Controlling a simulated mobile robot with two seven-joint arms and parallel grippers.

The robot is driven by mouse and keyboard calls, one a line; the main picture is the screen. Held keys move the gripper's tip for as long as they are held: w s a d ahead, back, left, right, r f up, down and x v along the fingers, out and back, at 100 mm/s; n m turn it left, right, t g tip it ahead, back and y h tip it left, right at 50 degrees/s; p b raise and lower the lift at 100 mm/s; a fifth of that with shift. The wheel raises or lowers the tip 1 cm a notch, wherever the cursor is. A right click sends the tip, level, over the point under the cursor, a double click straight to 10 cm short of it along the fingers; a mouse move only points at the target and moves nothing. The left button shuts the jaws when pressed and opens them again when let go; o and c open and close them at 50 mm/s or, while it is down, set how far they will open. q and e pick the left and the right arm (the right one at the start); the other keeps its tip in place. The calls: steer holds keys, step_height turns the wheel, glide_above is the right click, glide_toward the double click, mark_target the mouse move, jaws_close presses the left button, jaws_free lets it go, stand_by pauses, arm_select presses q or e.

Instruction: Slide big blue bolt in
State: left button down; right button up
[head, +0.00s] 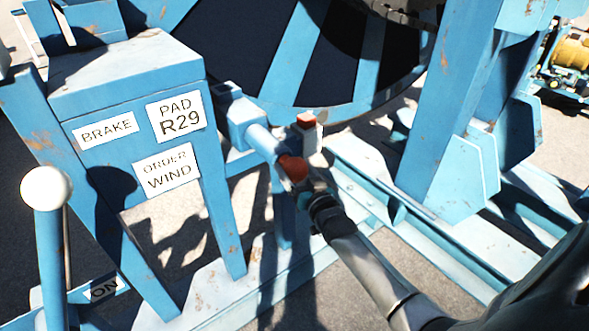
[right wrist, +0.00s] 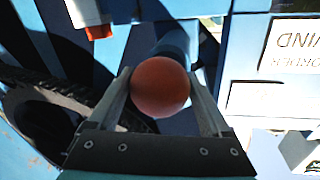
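The big blue bolt (head: 262,143) is a light blue cylinder in a blue bracket beside the sign box. It ends in a round orange knob (head: 293,167). In the right wrist view, the knob (right wrist: 160,87) sits between the fingers of my right gripper (right wrist: 161,80), which meet it on both sides. The blue shaft (right wrist: 178,42) runs on behind the knob. In the head view, my right gripper (head: 308,180) is at the knob, coming in from the lower right. My left gripper is not in view.
A light grey post with a red top (head: 306,120) stands close beside the bolt. The blue sign box (head: 130,85) and a white-knobbed lever (head: 47,188) are at left. The big reel (head: 330,60) is behind, and the blue frame upright (head: 450,110) is at right.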

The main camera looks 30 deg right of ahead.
jaws_close()
stand_by(0.3)
